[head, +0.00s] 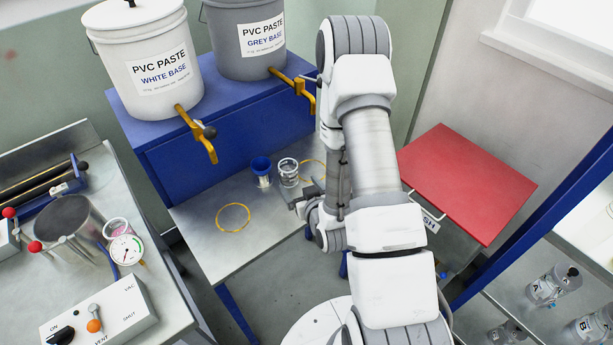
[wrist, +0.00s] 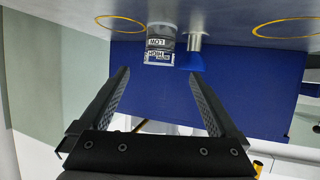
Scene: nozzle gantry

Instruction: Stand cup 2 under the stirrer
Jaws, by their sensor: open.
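A clear cup (head: 288,172) stands upright on the grey metal bench, right of a blue-topped cup-like piece (head: 261,168). No cup number is readable. In the wrist view, which looks upside down, the clear cup (wrist: 160,45) shows printed LOW and HIGH marks. The blue-topped piece (wrist: 196,55) has a metal cylinder and stands close beside it. My gripper (wrist: 158,73) is open and empty, its fingers pointing towards the clear cup, apart from it. In the head view my gripper (head: 304,194) is partly hidden by my arm. I cannot make out a stirrer.
Yellow rings mark the bench, one (head: 233,217) in the clear left part. A blue cabinet (head: 220,135) carries two paste buckets with yellow taps. A left bench holds a metal pot (head: 68,222), a pinkish cup (head: 117,229) and a gauge. A red-topped unit (head: 467,180) stands right.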

